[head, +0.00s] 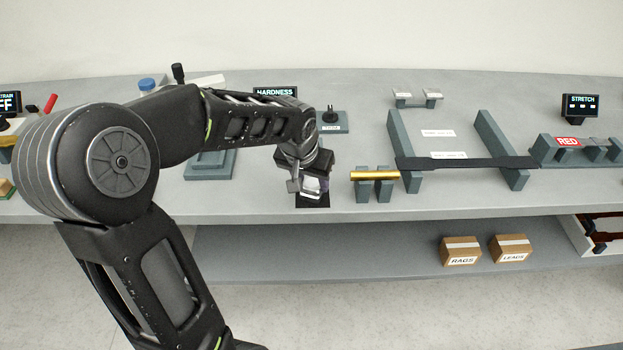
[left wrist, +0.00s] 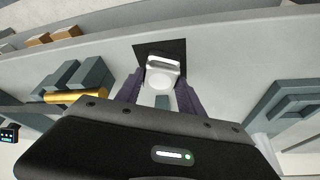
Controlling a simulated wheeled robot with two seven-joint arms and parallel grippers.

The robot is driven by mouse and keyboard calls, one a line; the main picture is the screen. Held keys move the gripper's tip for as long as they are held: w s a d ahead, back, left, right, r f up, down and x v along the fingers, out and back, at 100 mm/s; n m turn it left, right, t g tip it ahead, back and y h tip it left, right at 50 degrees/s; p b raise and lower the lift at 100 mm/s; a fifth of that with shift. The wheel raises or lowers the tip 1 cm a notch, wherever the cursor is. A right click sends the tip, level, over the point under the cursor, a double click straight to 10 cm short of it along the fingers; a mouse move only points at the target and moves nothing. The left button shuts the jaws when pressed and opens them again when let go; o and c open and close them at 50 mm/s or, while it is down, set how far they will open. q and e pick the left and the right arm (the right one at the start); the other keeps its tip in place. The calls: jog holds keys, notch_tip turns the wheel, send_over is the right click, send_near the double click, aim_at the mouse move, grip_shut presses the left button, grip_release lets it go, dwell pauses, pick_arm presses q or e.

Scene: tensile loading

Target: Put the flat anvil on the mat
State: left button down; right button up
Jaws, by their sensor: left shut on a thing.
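The flat anvil (left wrist: 162,77) is a pale, round-faced metal piece between the two purple fingers of my left gripper (left wrist: 160,92) in the left wrist view. My left gripper (head: 311,186) is shut on it. The mat (left wrist: 148,50) is a dark square at the front part of the bench, just beyond the fingertips. In the head view the mat (head: 313,204) shows below the gripper, partly hidden by it. The anvil is over the mat; I cannot tell whether it touches. My right gripper is not in view.
A brass bar (head: 375,175) on two grey blocks stands just right of the mat. A dark strip (head: 470,163) spans two grey rails farther right. A grey stepped block (head: 211,165) is to the left. Boxes (head: 461,251) sit on the lower shelf.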

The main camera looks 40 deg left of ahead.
pick_arm(q)
jog(key=shift+w, duration=0.1)
jog(key=c, duration=1.2)
grip_release()
jog(key=shift+f, duration=0.2)
jog(key=o, duration=0.5)
jog(key=shift+r, duration=0.1)
jog(key=shift+r, duration=0.35)
jog(key=v, duration=1.1)
jog(key=shift+s+d+r, duration=0.15)
jog(key=shift+s+r, duration=0.1)
jog(key=shift+s, duration=0.15)
jog(key=shift+f, duration=0.15)
